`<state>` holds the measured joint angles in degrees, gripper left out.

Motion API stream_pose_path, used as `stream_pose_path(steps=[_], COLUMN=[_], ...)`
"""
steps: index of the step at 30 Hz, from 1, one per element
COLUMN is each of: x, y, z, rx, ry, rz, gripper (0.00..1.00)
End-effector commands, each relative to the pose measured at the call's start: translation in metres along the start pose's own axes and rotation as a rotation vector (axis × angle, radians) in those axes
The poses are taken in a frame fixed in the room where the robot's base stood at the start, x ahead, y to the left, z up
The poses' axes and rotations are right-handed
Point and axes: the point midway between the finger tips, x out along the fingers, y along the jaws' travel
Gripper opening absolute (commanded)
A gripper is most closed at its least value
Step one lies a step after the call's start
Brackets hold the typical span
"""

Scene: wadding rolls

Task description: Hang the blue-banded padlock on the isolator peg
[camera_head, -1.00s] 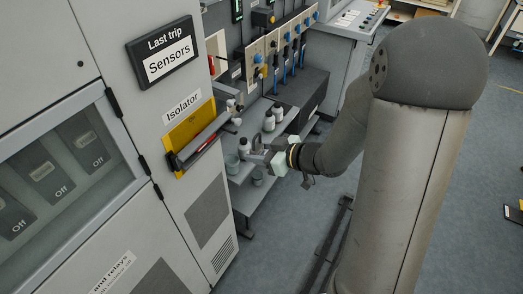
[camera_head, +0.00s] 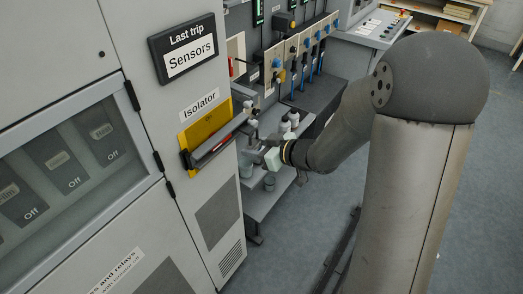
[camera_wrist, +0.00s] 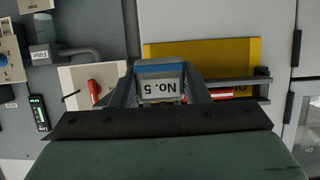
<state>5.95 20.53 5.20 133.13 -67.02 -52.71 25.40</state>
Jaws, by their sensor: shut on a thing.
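In the wrist view, a grey padlock with a blue band (camera_wrist: 160,70) and a white label reading "No. 5", upside down, sits between the fingers of my gripper (camera_wrist: 160,88). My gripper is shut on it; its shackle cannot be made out. Beyond it is the isolator's yellow plate (camera_wrist: 220,52), with a grey bar and a red part partly behind my right finger. In the head view, the isolator plate (camera_head: 197,133) is on the grey cabinet under the "Isolator" label. My gripper (camera_head: 254,150) is just right of it, apart from the plate. I cannot clearly pick out the peg.
The grey cabinet (camera_head: 215,215) fills the left side. A grey shelf (camera_head: 262,204) with several small jars stands below and behind my gripper. A panel with blue knobs (camera_head: 290,58) is at the back. The floor (camera_head: 300,240) to the right is open.

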Motion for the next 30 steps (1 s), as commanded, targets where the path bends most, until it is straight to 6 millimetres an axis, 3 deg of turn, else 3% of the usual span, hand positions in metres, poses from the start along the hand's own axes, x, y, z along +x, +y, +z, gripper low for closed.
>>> stream_pose_path(steps=[15, 30], x=[0.029, 0.034], y=[0.000, 0.000], z=[-0.004, -0.002], rx=[-0.001, 0.000], ry=[0.000, 0.000], rz=[0.000, 0.001], gripper=[0.15, 0.15])
